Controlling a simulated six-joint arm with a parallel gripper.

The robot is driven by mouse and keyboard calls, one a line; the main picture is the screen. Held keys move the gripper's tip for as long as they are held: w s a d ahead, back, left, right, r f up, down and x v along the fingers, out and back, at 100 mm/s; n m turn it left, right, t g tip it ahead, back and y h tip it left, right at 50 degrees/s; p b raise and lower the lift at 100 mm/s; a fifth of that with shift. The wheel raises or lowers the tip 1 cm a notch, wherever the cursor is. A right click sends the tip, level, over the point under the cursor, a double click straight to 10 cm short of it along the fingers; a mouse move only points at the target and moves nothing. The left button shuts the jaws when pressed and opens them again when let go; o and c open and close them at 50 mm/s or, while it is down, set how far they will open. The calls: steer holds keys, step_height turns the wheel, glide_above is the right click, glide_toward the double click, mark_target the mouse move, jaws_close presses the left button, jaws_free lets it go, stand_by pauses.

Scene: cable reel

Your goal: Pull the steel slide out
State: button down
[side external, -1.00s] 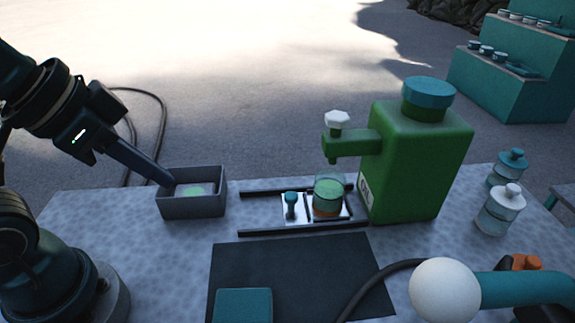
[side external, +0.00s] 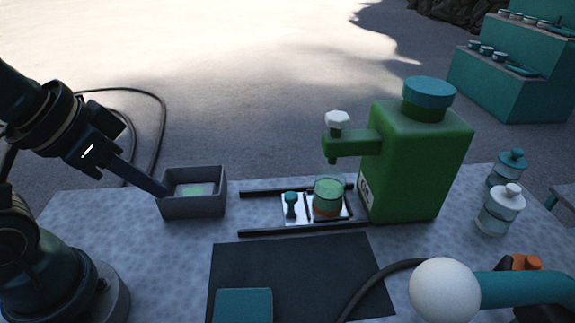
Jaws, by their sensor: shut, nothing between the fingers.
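The steel slide (side external: 319,216) is a bright plate between two dark rails (side external: 300,229) on the table. A teal knob (side external: 291,203) stands at its left end. A clear cup with green liquid (side external: 329,196) stands on its right part, near the spout of the green oil tank (side external: 418,165). My gripper (side external: 164,191) is at the left, its fingers shut and empty, with the tips at the left wall of the grey open box (side external: 192,207). It is well left of the knob. I cannot tell if the tips touch the box.
A green patch shows inside the grey box. A dark mat (side external: 300,270) with a teal block (side external: 243,305) lies in front. Lidded jars (side external: 499,209) stand at the right. A white ball on a teal arm (side external: 445,291) is at the front right. The table between box and rails is clear.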

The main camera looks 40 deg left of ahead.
steer(key=c, duration=0.6)
jaws_free()
steer(key=shift+m, duration=0.3)
steer(key=w+d+r+m+h, duration=0.1)
steer(key=w+d+r+m, duration=0.3)
steer(key=w, duration=0.3)
steer(key=m+g+h, duration=0.2)
steer(key=m, duration=0.2)
glide_above(291, 195)
steer(key=s+a, duration=0.2)
step_height(291, 195, down, 11)
steer(key=shift+x, duration=2.7)
steer(key=shift+s, duration=0.15)
